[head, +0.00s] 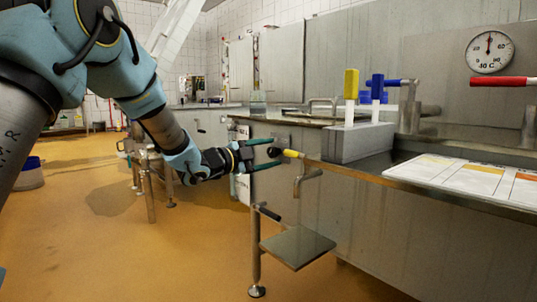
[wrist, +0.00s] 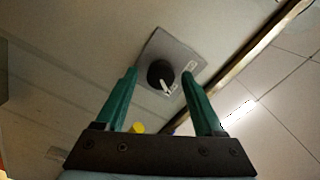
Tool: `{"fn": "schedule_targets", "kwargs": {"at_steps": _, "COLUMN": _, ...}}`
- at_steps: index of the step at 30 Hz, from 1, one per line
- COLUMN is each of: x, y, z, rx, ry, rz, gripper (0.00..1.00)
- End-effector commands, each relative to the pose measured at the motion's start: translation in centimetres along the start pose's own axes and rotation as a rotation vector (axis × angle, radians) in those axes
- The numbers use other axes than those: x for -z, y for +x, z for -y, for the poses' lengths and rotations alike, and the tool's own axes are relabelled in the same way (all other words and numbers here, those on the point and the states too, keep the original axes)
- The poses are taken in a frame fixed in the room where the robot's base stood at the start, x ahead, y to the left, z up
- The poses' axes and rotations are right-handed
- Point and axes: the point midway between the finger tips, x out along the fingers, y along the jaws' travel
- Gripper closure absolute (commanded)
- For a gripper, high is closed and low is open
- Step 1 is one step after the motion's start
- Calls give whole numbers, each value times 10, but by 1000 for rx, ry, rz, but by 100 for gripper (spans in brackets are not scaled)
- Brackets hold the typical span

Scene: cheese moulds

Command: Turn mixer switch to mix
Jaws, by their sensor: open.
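The mixer switch (wrist: 160,74) is a black round knob with a white pointer, on a grey square plate (wrist: 183,52) with small white labels. In the wrist view the pointer points down and slightly right, near the lower label; the label text is too small to read. My gripper (wrist: 158,73) is open and empty, its two green fingers reaching toward the plate to the left and right of the knob. In the head view my gripper (head: 273,154) is at the steel cabinet front, fingers apart. I cannot tell whether they touch the knob.
A yellow-handled valve (head: 293,153) is close to the fingertips; its yellow also shows in the wrist view (wrist: 138,128). A small steel step (head: 298,246) stands below. A counter with papers (head: 470,178) and a block with yellow and blue handles is at right. The orange floor at left is mostly free.

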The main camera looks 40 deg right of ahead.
Motion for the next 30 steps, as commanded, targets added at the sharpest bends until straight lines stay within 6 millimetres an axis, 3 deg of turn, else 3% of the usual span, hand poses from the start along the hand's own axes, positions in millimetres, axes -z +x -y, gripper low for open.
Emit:
{"fn": "schedule_targets", "kwargs": {"at_steps": 5, "x": 0, "y": -9, "z": 1, "rx": 0, "ry": 0, "rz": 2, "gripper": 30}}
{"fn": "schedule_targets", "kwargs": {"at_steps": 19, "x": 0, "y": -93, "z": 2, "rx": 0, "ry": 0, "rz": 3, "gripper": 30}}
{"fn": "schedule_targets", "kwargs": {"at_steps": 24, "x": 0, "y": -106, "z": 1, "rx": 0, "ry": 0, "rz": 1, "gripper": 30}}
{"fn": "schedule_targets", "kwargs": {"at_steps": 30, "x": 0, "y": -108, "z": 0, "rx": 0, "ry": 0, "rz": 0, "gripper": 30}}
